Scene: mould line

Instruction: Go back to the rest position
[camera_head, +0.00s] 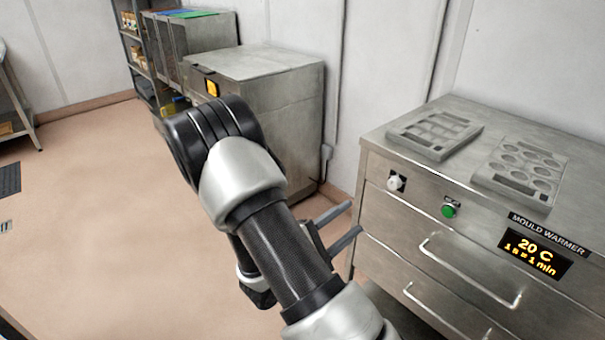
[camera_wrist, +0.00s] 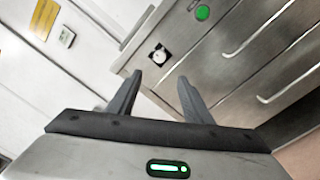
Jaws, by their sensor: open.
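My gripper (camera_head: 340,227) is in front of the left end of the mould warmer (camera_head: 375,223), with my arm bent across the middle of the head view. In the wrist view my gripper (camera_wrist: 156,82) shows two grey fingers spread apart with nothing between them. The warmer's knob (camera_wrist: 159,53) lies just beyond the fingertips in that view. I cannot tell whether the fingers touch the warmer; a gap seems to show.
Two moulds, one with rectangular cavities (camera_head: 434,133) and one with round ones (camera_head: 519,170), lie on the warmer. Its front has a white knob (camera_head: 396,182), green button (camera_head: 449,210), display (camera_head: 535,256) and drawer handles. A steel cabinet (camera_head: 262,68) stands behind my arm.

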